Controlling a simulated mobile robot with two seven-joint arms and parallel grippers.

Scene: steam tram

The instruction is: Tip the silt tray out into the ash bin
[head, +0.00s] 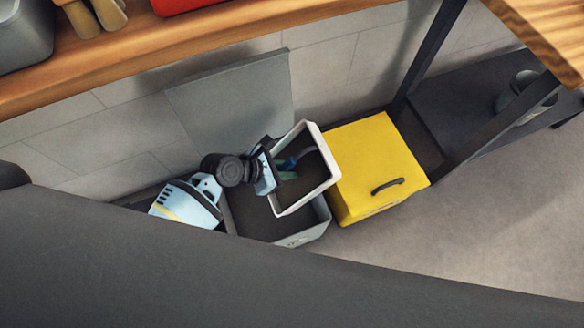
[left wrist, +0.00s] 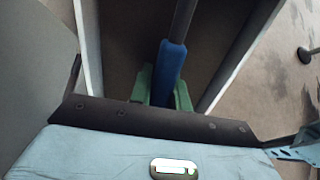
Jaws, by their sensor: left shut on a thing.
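The silt tray (head: 316,142) is a white-rimmed square box with a dark brown inside. It is held above the right part of the grey ash bin (head: 306,236), close to the yellow box. Its rim looks slanted, but I cannot tell how far it is tipped. My left gripper (head: 287,170) reaches in over the tray's left side. Its green fingers are shut on the tray's blue handle grip (left wrist: 167,72), which shows between the tray walls (left wrist: 236,62) in the left wrist view. The bin's inside looks dark; the tray hides part of it. My right gripper is not in view.
A yellow box (head: 372,155) with a black handle stands right of the bin. A grey panel (head: 232,98) stands upright behind the bin, against the tiled wall. A wooden shelf (head: 180,55) runs above. Open floor (head: 480,230) lies at right.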

